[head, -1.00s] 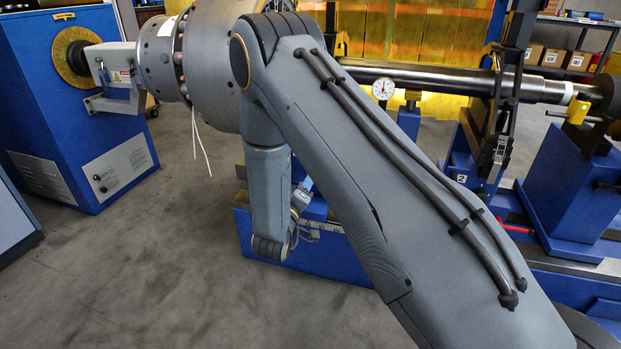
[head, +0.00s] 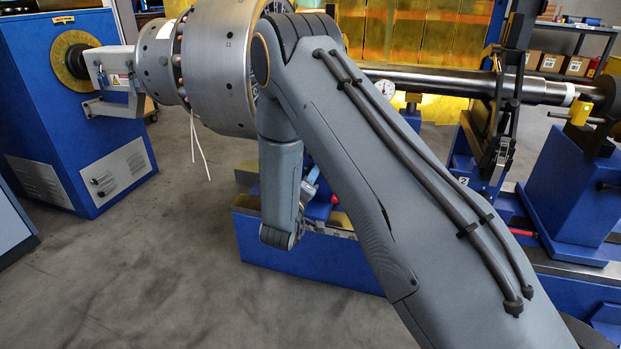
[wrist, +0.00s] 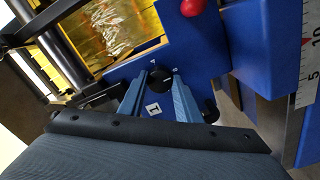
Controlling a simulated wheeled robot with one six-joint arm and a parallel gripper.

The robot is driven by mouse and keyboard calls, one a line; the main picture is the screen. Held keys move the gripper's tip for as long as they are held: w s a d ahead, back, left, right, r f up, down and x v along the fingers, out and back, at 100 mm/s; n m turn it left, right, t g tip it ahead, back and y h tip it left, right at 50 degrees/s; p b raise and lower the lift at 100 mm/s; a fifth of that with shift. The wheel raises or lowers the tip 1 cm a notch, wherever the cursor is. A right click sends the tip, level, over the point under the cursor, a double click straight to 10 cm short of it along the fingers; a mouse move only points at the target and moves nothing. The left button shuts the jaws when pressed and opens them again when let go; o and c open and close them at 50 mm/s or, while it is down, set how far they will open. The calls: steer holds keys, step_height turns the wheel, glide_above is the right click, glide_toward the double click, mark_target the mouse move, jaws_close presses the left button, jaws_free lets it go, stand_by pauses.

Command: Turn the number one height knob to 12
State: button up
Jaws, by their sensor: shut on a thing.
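In the wrist view, my gripper's two blue-grey fingers (wrist: 158,84) reach to a blue stand (wrist: 225,45) and are shut on a dark round knob (wrist: 160,77). The knob sits between the fingertips, and its lower part is partly hidden. A white label with a 1 (wrist: 153,108) shows between the fingers. A white scale (wrist: 309,75) at the right edge carries 5 and 10. A red pointer (wrist: 305,42) lies close to the 10; the exact reading is too small to tell. In the head view, my arm hides the knob and most of the gripper.
A red ball knob (wrist: 192,7) and another black knob (wrist: 211,110) are near the fingers. In the head view, the steel rotor (head: 222,70) and shaft (head: 450,82) span the machine. A second stand (head: 462,160) labelled 2 is at right. Floor (head: 150,270) is clear at front left.

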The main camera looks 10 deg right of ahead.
steer(key=shift+m+p, duration=0.4)
steer(key=shift+m, duration=0.1)
steer(key=m+p, duration=0.9)
steer(key=m, duration=0.8)
steer(key=shift+a+f+p, duration=0.1)
steer(key=shift+p, duration=0.25)
steer(key=o, duration=1.1)
steer(key=shift+c, duration=0.2)
steer(key=shift+m, duration=0.3)
steer(key=p+v, duration=0.1)
steer(key=v, duration=0.7)
steer(key=shift+p, duration=0.35)
